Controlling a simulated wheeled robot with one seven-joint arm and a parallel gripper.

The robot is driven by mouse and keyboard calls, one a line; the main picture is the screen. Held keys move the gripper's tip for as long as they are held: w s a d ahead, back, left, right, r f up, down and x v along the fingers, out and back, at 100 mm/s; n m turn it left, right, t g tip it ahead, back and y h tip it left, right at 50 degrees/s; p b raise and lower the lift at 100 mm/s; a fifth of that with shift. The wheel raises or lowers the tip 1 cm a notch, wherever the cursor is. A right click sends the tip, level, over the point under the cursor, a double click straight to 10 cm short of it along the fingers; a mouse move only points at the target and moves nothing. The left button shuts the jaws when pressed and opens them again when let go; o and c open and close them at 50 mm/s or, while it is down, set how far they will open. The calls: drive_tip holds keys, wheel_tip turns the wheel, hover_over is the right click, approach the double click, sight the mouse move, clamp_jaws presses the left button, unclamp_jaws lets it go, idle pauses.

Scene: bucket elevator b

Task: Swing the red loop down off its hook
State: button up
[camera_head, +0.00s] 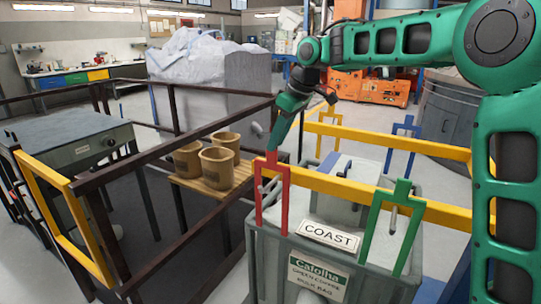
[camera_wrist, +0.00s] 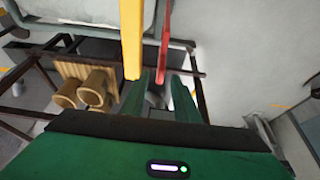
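The red loop (camera_head: 285,200) is an upright rectangular frame with a short tab on top, at the left end of a yellow rail (camera_head: 350,188) above a grey bin. It also shows edge-on in the wrist view (camera_wrist: 165,38). My gripper (camera_head: 273,148) is just above the loop's tab in the head view. In the wrist view my gripper (camera_wrist: 160,82) has its two green fingers apart, and the red tab's end appears between their tips. Contact cannot be told. The hook under the red loop is not clearly visible.
The grey bin (camera_head: 275,270) carries a COAST sign. A green loop (camera_head: 372,225) stands at its right and a blue loop (camera_head: 390,150) behind. A wooden shelf (camera_head: 222,190) with several brown buckets and dark railings lie to the left. The yellow rail (camera_wrist: 132,40) runs beside the red loop.

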sight(272, 166)
drive_tip(key=shift+x, duration=2.75)
drive_tip(key=shift+d, duration=0.1)
clamp_jaws()
